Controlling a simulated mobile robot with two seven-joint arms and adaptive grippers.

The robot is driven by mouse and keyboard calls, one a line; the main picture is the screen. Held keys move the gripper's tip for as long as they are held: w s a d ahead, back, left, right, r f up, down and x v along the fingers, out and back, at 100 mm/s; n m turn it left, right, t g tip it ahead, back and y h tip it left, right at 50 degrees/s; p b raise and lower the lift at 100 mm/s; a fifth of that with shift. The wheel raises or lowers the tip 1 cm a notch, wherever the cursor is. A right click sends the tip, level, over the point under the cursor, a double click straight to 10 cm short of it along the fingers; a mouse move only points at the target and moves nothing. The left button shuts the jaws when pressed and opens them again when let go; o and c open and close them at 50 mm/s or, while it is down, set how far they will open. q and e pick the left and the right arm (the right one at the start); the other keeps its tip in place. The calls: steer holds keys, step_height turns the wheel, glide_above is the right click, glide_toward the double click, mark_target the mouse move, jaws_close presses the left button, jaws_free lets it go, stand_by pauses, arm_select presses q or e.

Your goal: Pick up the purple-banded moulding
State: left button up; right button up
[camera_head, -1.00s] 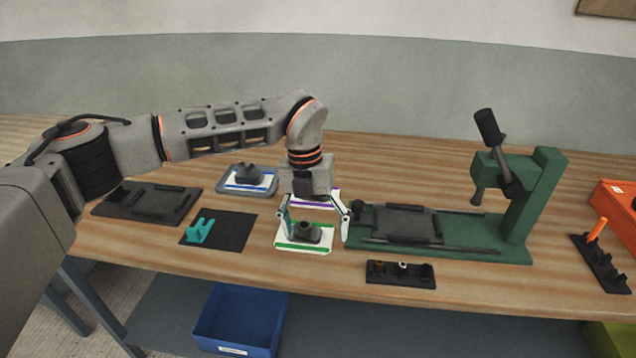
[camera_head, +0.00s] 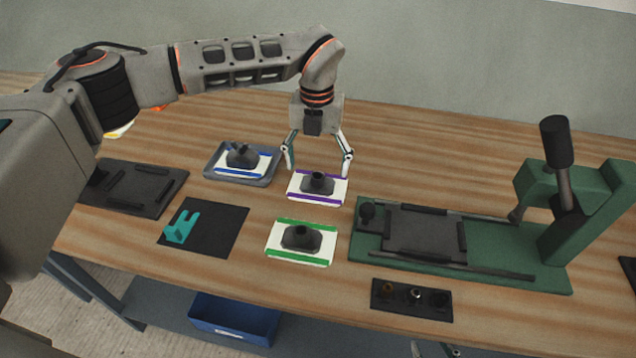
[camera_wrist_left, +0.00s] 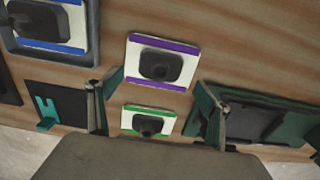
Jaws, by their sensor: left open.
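The purple-banded moulding (camera_head: 318,184) is a white plate with purple bands and a dark grey raised body. It lies flat on the table, behind the green-banded moulding (camera_head: 302,238). My left gripper (camera_head: 319,168) is open and empty above the purple-banded moulding's back edge, its fingers spread to either side. In the left wrist view the purple-banded moulding (camera_wrist_left: 161,65) lies ahead, between the lines of the two open fingers (camera_wrist_left: 154,88). What looks like the tips of my right gripper (camera_head: 436,350) barely shows at the bottom edge; its opening is unclear.
A blue-banded moulding (camera_head: 243,158) sits in a grey tray (camera_head: 213,172) to the left. A green press (camera_head: 545,270) stands to the right. A black mat (camera_head: 225,235) with a teal piece (camera_head: 181,228), a dark fixture (camera_head: 140,188) and a small black rack (camera_head: 412,300) lie around.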

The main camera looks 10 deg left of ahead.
mark_target(318, 176)
arm_select(q)
steer(key=shift+w+f, duration=0.15)
steer(key=shift+f, duration=2.2)
steer(key=c, duration=1.4)
steer(key=shift+c, duration=0.2)
steer(key=shift+r, duration=0.15)
